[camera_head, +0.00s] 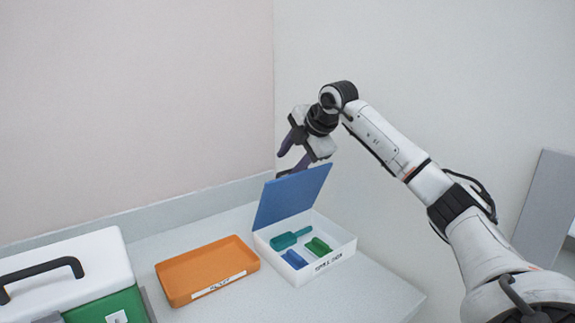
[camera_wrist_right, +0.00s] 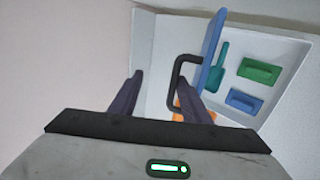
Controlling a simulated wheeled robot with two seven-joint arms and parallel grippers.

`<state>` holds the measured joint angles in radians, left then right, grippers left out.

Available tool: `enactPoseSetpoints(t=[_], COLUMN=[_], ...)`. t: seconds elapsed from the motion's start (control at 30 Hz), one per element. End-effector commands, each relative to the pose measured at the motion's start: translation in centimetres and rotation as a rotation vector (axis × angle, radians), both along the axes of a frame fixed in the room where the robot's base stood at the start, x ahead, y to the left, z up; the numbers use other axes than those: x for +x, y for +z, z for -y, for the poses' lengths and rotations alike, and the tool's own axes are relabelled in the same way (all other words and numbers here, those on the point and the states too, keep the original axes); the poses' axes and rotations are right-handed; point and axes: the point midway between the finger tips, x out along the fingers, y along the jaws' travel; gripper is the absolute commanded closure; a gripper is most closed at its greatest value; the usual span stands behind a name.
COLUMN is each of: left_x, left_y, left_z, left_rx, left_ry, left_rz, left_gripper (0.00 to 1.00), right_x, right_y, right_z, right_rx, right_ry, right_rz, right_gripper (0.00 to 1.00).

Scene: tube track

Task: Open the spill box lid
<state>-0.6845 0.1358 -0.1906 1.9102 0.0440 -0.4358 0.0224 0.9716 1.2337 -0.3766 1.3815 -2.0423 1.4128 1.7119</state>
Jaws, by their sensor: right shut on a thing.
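The spill box (camera_head: 338,266) is a white box on the counter, marked with black lettering on its front. Its blue lid (camera_head: 292,196) stands raised and tilted at the box's left-back side. In the right wrist view the lid (camera_wrist_right: 214,50) shows nearly edge-on, with a black handle (camera_wrist_right: 174,76). My right gripper (camera_head: 291,160) is behind and above the lid. A teal scoop (camera_head: 291,237), blue block (camera_head: 294,259) and green block (camera_head: 318,246) lie inside. My left gripper is not in view.
An orange tray (camera_head: 207,268) with a white label sits left of the box. A green case with a white top (camera_head: 75,262) and black handle stands at the far left. The counter is bare in front of the box. Walls rise close behind.

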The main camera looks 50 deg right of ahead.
Motion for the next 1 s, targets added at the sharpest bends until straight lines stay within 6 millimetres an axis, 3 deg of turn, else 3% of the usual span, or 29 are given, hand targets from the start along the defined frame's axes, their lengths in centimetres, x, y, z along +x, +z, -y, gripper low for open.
enactPoseSetpoints(t=[0.03, 0.2, 0.23, 0.7, 1.0], left_x=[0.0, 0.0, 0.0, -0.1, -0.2], left_y=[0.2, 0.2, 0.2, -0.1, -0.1], left_z=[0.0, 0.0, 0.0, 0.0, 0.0], left_rx=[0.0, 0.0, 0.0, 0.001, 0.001], left_ry=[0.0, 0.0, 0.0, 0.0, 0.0], left_rz=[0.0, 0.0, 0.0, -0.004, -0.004], left_gripper=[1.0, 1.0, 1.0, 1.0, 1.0], right_x=[0.2, -0.1, -0.2, -0.9, -1.0], right_y=[3.8, 5.0, 5.2, 7.3, 7.4], right_z=[0.6, 0.6, 0.5, 0.1, 0.1], right_rx=[-0.018, -0.017, -0.017, -0.008, -0.006], right_ry=[-0.007, -0.007, -0.007, -0.004, -0.004], right_rz=[0.079, 0.079, 0.079, 0.063, 0.058], right_gripper=[0.73, 0.68, 0.83, 0.83, 0.83])
